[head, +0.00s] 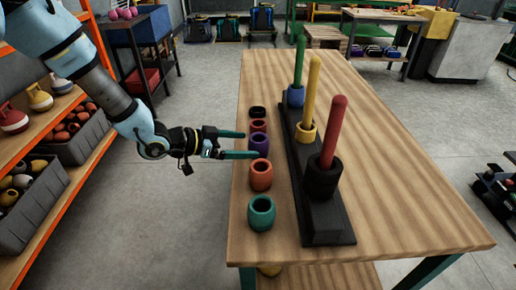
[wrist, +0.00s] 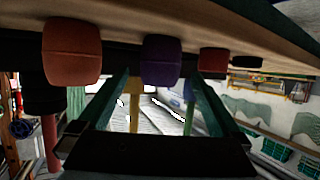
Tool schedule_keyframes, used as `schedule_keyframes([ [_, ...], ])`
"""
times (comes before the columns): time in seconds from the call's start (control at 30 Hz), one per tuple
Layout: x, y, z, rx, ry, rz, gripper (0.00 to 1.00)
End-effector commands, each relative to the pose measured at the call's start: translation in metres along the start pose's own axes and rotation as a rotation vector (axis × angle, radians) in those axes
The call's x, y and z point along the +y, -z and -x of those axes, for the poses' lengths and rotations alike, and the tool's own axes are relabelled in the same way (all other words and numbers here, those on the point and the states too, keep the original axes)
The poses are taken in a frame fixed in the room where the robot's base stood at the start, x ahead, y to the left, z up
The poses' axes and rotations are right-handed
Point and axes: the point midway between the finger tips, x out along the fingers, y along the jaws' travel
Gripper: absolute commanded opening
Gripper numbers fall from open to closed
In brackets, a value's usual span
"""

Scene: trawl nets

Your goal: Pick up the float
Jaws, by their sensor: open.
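A row of floats stands on the wooden table's left side: black (head: 257,112), red (head: 258,126), purple (head: 260,145), orange (head: 261,175) and teal (head: 261,213). My gripper (head: 250,144) reaches in from the left, level and open, its fingers at the purple float. In the wrist view, the purple float (wrist: 162,60) sits at the gap between the open fingertips (wrist: 160,75). I cannot tell whether they touch it. The orange float (wrist: 71,52) and red float (wrist: 213,62) flank it outside the fingers. The task does not say which float is meant.
A black rack (head: 327,225) beside the row holds green (head: 300,60), yellow (head: 312,90) and red (head: 333,130) pegs, with blue, yellow and black floats around their bases. The table's right side (head: 410,190) is clear. An orange shelf (head: 75,110) with bins stands left.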

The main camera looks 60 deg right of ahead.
Motion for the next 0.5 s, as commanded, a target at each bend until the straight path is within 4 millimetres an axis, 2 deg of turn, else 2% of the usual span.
schedule_keyframes([
  [0.1, 0.000, 0.002, -0.018, -0.002, -0.001, 0.001, 1.00],
  [0.37, 0.000, 0.001, -0.038, -0.003, 0.001, 0.001, 1.00],
  [0.5, 0.001, 0.004, -0.058, -0.004, 0.000, 0.002, 1.00],
])
